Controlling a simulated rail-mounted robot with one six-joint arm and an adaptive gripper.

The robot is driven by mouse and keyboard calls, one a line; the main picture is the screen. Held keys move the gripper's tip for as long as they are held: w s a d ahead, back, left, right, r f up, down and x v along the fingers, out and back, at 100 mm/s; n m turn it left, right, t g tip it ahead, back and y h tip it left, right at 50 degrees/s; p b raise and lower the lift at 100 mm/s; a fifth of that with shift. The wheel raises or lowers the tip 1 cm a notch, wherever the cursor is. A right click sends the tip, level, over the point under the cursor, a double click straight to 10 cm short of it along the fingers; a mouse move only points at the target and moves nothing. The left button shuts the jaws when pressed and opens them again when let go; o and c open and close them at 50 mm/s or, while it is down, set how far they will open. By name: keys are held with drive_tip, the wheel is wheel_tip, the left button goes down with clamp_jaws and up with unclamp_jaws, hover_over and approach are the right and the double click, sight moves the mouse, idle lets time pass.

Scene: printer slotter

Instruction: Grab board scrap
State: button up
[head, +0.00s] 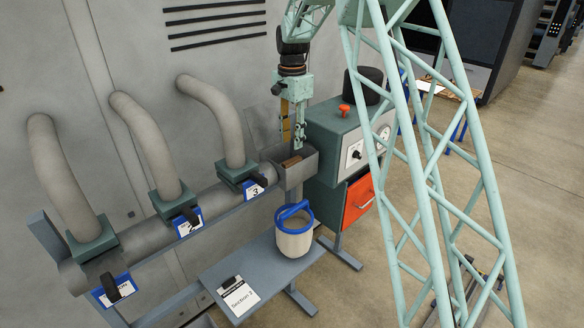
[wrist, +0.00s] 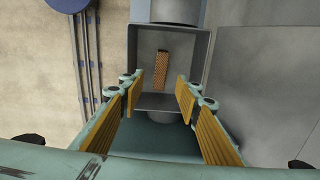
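The board scrap (wrist: 162,69) is a small brown strip lying in a grey open-topped metal box (wrist: 203,44). In the head view the scrap (head: 291,161) shows as a small brown piece inside the box (head: 299,174) at the end of the suction pipe. My gripper (wrist: 160,92) is open, with its yellow-padded fingers spread wide and nothing between them. In the head view my gripper (head: 293,143) points down just above the box. In the wrist view the scrap lies between the fingers' lines, beyond their tips.
A grey pipe (head: 140,230) with several black-handled, numbered gates runs left of the box. A cream bucket with a blue rim (head: 294,236) stands on a grey shelf (head: 262,270) below.

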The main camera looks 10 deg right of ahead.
sight(292, 160)
drive_tip(key=shift+f+p, duration=0.35)
drive_tip(key=shift+f, duration=3.2)
drive_tip(key=shift+f, duration=0.15)
drive_tip(key=shift+w+f+p, duration=0.15)
drive_tip(key=shift+f+p, duration=0.55)
drive_tip(key=shift+f, duration=1.75)
drive_tip(key=shift+c, duration=0.9)
drive_tip(key=c, duration=0.6)
